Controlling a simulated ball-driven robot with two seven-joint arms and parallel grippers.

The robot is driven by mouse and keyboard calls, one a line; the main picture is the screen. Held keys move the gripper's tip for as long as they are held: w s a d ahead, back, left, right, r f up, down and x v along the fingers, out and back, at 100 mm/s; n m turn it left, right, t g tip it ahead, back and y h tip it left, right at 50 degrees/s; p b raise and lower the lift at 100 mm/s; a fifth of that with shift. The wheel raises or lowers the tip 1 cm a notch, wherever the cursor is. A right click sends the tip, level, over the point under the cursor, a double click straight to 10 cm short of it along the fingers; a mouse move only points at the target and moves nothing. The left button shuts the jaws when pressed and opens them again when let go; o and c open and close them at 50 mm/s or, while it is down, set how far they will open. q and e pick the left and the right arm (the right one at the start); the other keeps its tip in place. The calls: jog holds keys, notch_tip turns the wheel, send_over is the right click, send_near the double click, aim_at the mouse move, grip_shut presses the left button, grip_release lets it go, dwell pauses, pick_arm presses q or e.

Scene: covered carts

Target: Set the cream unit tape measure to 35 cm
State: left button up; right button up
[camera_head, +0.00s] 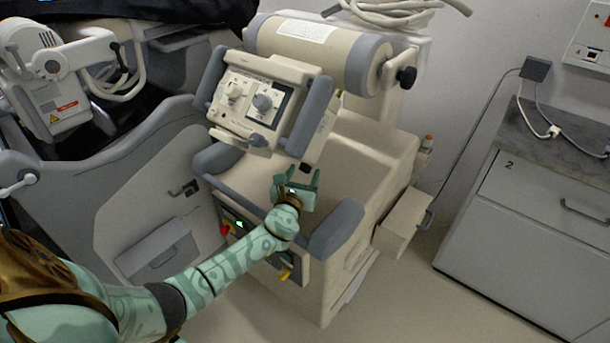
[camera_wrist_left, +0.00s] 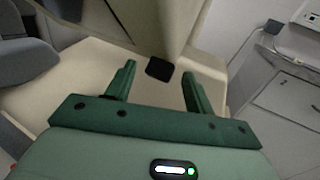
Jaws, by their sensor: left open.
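The cream unit (camera_head: 365,150) stands in the middle of the head view, with a tilted control head and a cylinder at its top. A small black tab (camera_head: 305,168) hangs under the control head. It also shows in the left wrist view (camera_wrist_left: 158,68), beyond and between my finger tips. I cannot tell for sure that it is the tape measure's end, and no scale can be read. My left gripper (camera_head: 297,177) is open and empty, just below the tab, with its fingers pointing up at it. My right gripper is not in view.
Grey padded handles (camera_head: 336,228) rise at the unit's front near my left wrist. A control panel with a red knob (camera_head: 224,230) lies under my forearm. A grey cabinet (camera_head: 530,220) stands at the right. Another covered cart (camera_head: 130,160) is at the left.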

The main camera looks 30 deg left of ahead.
pick_arm(q)
jog(key=shift+w+a, duration=0.15)
jog(key=shift+w, duration=0.35)
jog(key=shift+c, duration=0.2)
grip_shut()
jog(key=s+f+b, duration=0.2)
jog(key=s+f, duration=0.1)
jog(key=f, duration=0.1)
jog(key=shift+s+a, duration=0.1)
jog(key=shift+s, duration=0.15)
jog(key=shift+o, duration=0.2)
grip_release()
jog(key=shift+r, duration=0.15)
